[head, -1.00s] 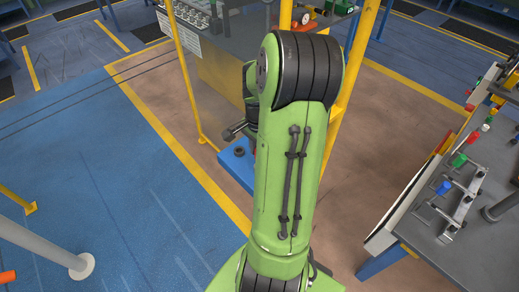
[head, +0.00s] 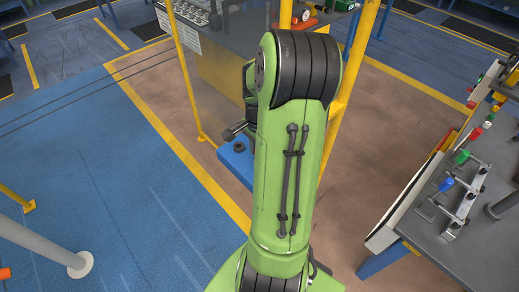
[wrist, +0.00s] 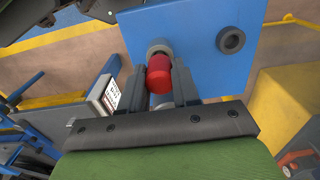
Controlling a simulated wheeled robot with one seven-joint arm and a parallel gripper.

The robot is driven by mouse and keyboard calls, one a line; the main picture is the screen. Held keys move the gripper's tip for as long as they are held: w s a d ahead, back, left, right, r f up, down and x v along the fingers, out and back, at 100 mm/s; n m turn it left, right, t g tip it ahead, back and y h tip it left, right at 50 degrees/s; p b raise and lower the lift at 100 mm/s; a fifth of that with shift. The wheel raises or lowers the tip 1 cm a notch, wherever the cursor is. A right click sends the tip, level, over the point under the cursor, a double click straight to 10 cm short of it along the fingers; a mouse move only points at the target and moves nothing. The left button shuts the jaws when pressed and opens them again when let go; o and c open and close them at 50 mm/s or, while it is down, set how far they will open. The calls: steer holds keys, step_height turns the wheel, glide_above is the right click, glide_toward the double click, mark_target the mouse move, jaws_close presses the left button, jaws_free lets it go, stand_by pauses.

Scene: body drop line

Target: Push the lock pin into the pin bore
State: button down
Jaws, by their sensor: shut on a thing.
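In the wrist view, my gripper (wrist: 162,86) has its two dark fingers on either side of a red cylinder, which I take to be the lock pin's head (wrist: 160,74). A grey collar (wrist: 159,47) is in line with the red part, against a blue plate (wrist: 190,28). I cannot tell whether the collar belongs to the pin or the bore, or how deep the pin is. A dark ring (wrist: 231,40) is on the plate, right of the pin. In the head view, my green arm hides the fingers and pin; part of the blue plate (head: 234,162) shows left of it.
Yellow posts (head: 186,75) stand near the arm. A workbench (head: 450,215) with coloured-handled clamps is at the right. Blue floor (head: 110,190) is open at the left.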

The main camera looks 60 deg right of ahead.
steer(key=shift+f+b, duration=0.4)
steer(key=shift+f, duration=0.15)
steer(key=c, duration=0.8)
jaws_free()
steer(key=shift+o, duration=0.2)
step_height(320, 180, up, 16)
steer(key=p, duration=0.2)
steer(key=shift+f, duration=0.1)
